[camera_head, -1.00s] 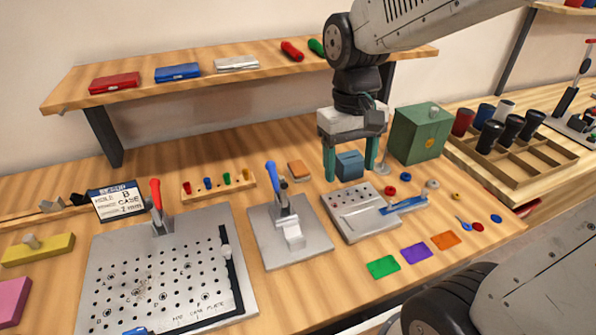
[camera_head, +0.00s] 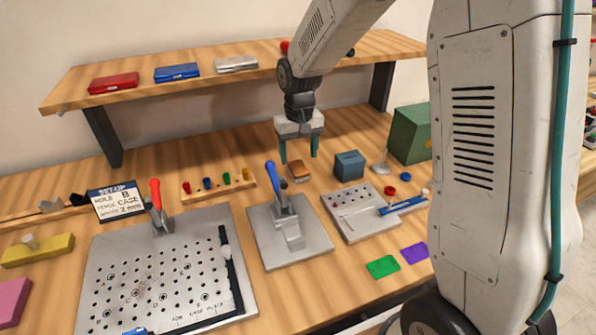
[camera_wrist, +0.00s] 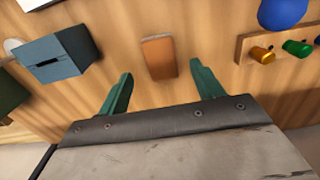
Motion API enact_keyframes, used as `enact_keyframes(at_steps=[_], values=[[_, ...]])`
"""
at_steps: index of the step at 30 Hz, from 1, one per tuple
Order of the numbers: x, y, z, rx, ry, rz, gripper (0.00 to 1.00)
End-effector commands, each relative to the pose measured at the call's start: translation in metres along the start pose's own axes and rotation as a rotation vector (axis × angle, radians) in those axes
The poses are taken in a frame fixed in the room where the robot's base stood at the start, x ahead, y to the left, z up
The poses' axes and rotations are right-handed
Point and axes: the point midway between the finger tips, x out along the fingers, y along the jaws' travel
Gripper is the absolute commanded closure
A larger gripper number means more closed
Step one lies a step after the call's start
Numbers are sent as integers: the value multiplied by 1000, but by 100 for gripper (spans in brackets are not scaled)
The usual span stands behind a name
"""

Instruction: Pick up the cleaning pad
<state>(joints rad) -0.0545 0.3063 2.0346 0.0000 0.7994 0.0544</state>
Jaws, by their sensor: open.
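The cleaning pad looks to be the small orange-brown block (camera_head: 299,170) lying on the wooden bench, behind and right of the blue-handled clamp. It also shows in the wrist view (camera_wrist: 158,58), just beyond the fingertips and between their lines. My gripper (camera_head: 299,160) is above the pad, with its two green fingers pointing down and apart. In the wrist view the gripper (camera_wrist: 160,82) is open and nothing is between its fingers. The pad is apart from the fingers.
A blue-grey slotted box (camera_head: 349,164) stands right of the pad. The blue-handled clamp (camera_head: 290,225) stands in front. A wooden strip with coloured pegs (camera_head: 218,187) lies to the left. A shelf (camera_head: 245,72) runs behind at height. My arm hides the right of the bench.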

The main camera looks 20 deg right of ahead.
Motion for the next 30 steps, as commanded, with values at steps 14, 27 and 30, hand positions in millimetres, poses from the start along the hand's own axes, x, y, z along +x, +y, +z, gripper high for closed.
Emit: enact_keyframes(at_steps=[14, 27, 30], values=[[41, -2, -1, 0, -1, 0, 34], [41, -2, -1, 0, -1, 0, 86], [40, -2, -1, 0, -1, 0, 86]])
